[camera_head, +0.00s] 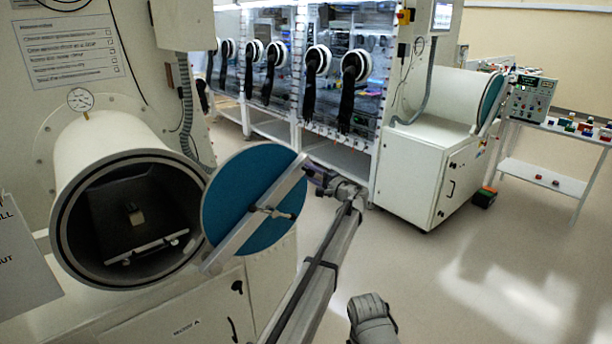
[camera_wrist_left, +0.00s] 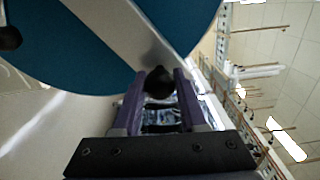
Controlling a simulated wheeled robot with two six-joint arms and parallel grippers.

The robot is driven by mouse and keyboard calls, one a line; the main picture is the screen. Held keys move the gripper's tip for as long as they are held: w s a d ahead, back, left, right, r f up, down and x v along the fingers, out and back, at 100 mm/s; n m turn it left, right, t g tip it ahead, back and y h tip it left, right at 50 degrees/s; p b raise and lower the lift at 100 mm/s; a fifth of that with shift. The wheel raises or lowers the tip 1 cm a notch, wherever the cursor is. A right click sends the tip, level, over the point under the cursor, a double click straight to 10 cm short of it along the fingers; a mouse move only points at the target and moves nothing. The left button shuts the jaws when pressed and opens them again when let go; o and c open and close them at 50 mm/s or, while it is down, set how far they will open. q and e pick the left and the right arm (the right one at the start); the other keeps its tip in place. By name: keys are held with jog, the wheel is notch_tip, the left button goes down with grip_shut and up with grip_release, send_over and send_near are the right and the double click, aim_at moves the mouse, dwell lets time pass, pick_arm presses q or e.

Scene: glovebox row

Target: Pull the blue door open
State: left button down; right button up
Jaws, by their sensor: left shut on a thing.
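The blue door (camera_head: 240,190) is a round teal disc with a pale metal bar across it and a small lever at its middle. It stands swung away from the round port (camera_head: 65,215), whose dark inside is open to view. My left gripper (camera_head: 318,177) is at the bar's upper right end. In the left wrist view, the gripper's purple fingers (camera_wrist_left: 162,82) are shut on a dark knob (camera_wrist_left: 158,78) beside the door's blue face (camera_wrist_left: 60,60).
Inside the port lies a tray (camera_head: 150,247) with a small box on it. A white cabinet (camera_head: 412,180) with another round port stands further right, beside a side table (camera_head: 545,180) with several small items.

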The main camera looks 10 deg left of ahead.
pick_arm(q)
jog(key=shift+w+d+f+b, duration=0.15)
jog(key=shift+f+b, duration=0.15)
jog(key=shift+f, duration=0.15)
jog(key=shift+w+d+f+b, duration=0.15)
jog(key=shift+f+b, duration=0.15)
jog(key=shift+f, duration=0.1)
jog(key=shift+c, duration=2.3)
grip_release()
jog(key=shift+w+m, duration=0.1)
jog(key=shift+m, duration=0.2)
jog(key=shift+d, duration=0.1)
jog(key=v, duration=0.7)
jog(key=shift+s+d, duration=0.2)
jog(key=shift+s, duration=0.1)
jog(key=shift+s+a, duration=0.1)
